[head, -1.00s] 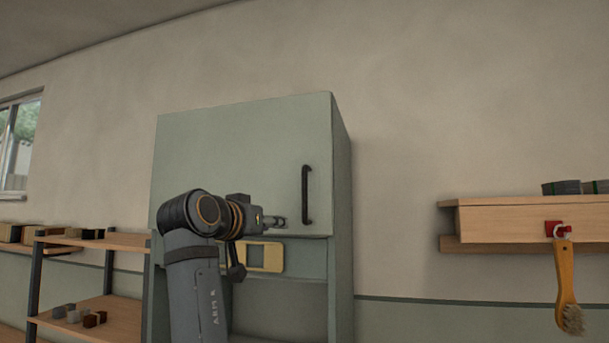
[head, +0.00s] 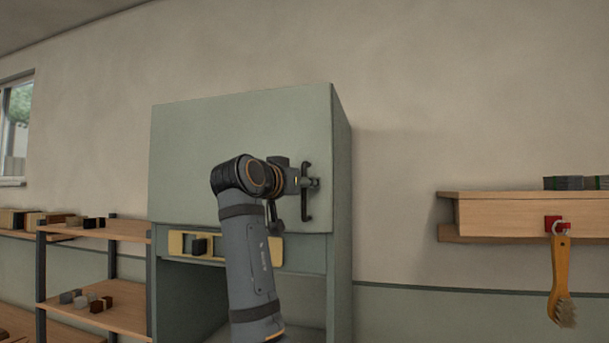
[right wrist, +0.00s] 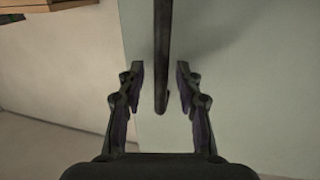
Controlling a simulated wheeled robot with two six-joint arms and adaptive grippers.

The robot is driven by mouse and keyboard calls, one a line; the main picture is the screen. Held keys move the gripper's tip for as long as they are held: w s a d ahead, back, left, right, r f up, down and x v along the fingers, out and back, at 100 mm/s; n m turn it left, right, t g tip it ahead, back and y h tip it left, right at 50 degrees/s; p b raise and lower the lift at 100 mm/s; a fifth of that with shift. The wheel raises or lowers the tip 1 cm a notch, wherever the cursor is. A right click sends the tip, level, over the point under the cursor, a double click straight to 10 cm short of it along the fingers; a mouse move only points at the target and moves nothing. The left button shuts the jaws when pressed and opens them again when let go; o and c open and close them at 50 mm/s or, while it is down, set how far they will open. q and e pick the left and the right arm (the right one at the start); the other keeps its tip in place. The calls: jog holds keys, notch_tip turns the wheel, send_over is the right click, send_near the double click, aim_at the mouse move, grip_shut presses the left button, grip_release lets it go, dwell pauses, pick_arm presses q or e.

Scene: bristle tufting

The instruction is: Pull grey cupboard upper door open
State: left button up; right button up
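The grey-green cupboard's upper door (head: 215,140) looks shut, its front flush with the cabinet. Its dark vertical bar handle (head: 306,207) sits near the door's right edge. My right gripper (head: 313,183) is at the middle of the handle, its arm coming up from below. In the right wrist view the handle (right wrist: 162,45) runs between the two fingers of the right gripper (right wrist: 158,72). The fingers are open, with a gap on both sides of the bar. My left gripper is not in view.
Below the door is an open bay with a yellowish holder (head: 177,243). A wooden shelf rack (head: 125,230) with small blocks stands at left. At right a wall shelf (head: 520,215) has a brush (head: 560,275) hanging from it. The wall between is clear.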

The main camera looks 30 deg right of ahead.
jog(key=shift+w, duration=0.15)
jog(key=shift+c, duration=0.6)
grip_shut()
jog(key=shift+f, duration=0.1)
